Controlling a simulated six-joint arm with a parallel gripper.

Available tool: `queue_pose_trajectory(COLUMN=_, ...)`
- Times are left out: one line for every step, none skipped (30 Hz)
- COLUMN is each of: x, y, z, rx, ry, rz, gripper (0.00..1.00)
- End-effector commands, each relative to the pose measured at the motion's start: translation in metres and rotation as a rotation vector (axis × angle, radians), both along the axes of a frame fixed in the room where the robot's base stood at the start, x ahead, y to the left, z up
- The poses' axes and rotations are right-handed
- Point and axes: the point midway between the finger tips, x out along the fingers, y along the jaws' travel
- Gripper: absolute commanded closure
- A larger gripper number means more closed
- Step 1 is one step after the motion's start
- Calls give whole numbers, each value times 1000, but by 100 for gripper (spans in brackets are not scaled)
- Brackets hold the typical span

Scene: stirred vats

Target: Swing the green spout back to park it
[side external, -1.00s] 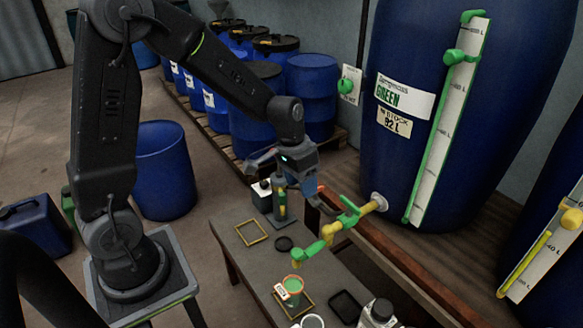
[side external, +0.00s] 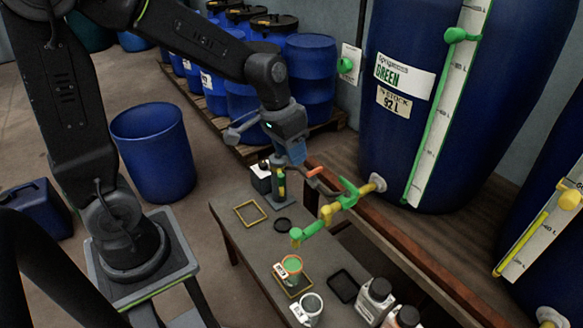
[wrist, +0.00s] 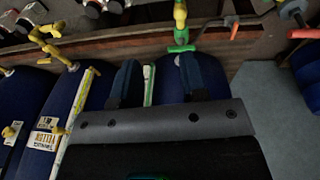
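The green spout (side external: 313,228) hangs from a yellow joint (side external: 328,213) on the tap of the big blue vat labelled GREEN (side external: 410,120). It points toward the front left, its tip above and just behind a cup with green contents (side external: 291,264). A green lever (side external: 348,190) sits on the tap. My gripper (side external: 302,165) is above the table, up and left of the tap, apart from the spout. In the wrist view my gripper (wrist: 158,84) has its fingers wide apart with nothing held. A green tap part (wrist: 181,48) shows beyond the fingers there.
The cup stands on a yellow-framed square on the grey table (side external: 240,235). An empty yellow frame (side external: 250,212), a black tray (side external: 343,286), a white mug (side external: 309,306) and bottles (side external: 376,297) share the table. A wooden ledge (side external: 400,250) runs below the vats.

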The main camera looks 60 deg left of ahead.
Motion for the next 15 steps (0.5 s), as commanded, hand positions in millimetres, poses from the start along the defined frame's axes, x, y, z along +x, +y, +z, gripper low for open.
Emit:
queue_pose_trajectory(x=2, y=6, z=-9, rx=-26, ry=35, rz=47, gripper=65)
queue_pose_trajectory(x=4, y=9, z=-15, rx=-48, ry=60, rz=84, gripper=68)
queue_pose_trajectory(x=7, y=15, z=-25, rx=-84, ry=100, rz=146, gripper=72)
queue_pose_trajectory(x=9, y=20, z=-34, rx=-115, ry=133, rz=202, gripper=75)
queue_pose_trajectory(x=12, y=26, z=-44, rx=-151, ry=171, rz=263, gripper=77)
queue_pose_trajectory(x=14, y=34, z=-58, rx=-203, ry=226, rz=354, gripper=81)
queue_pose_trajectory(x=16, y=41, z=-69, rx=-242, ry=265, rz=423, gripper=84)
queue_pose_trajectory(x=18, y=48, z=-80, rx=-284, ry=306, rz=496, gripper=87)
queue_pose_trajectory(x=20, y=57, z=-95, rx=-339, ry=358, rz=593, gripper=91)
queue_pose_trajectory(x=21, y=64, z=-106, rx=-381, ry=396, rz=663, gripper=94)
queue_pose_trajectory(x=21, y=70, z=-117, rx=-422, ry=434, rz=737, gripper=97)
queue_pose_trajectory(x=21, y=80, z=-132, rx=-478, ry=484, rz=834, gripper=100)
queue_pose_trajectory(x=21, y=87, z=-143, rx=-521, ry=521, rz=905, gripper=100)
queue_pose_trajectory(x=20, y=93, z=-154, rx=-563, ry=557, rz=978, gripper=100)
queue_pose_trajectory(x=19, y=102, z=-169, rx=-620, ry=603, rz=1071, gripper=100)
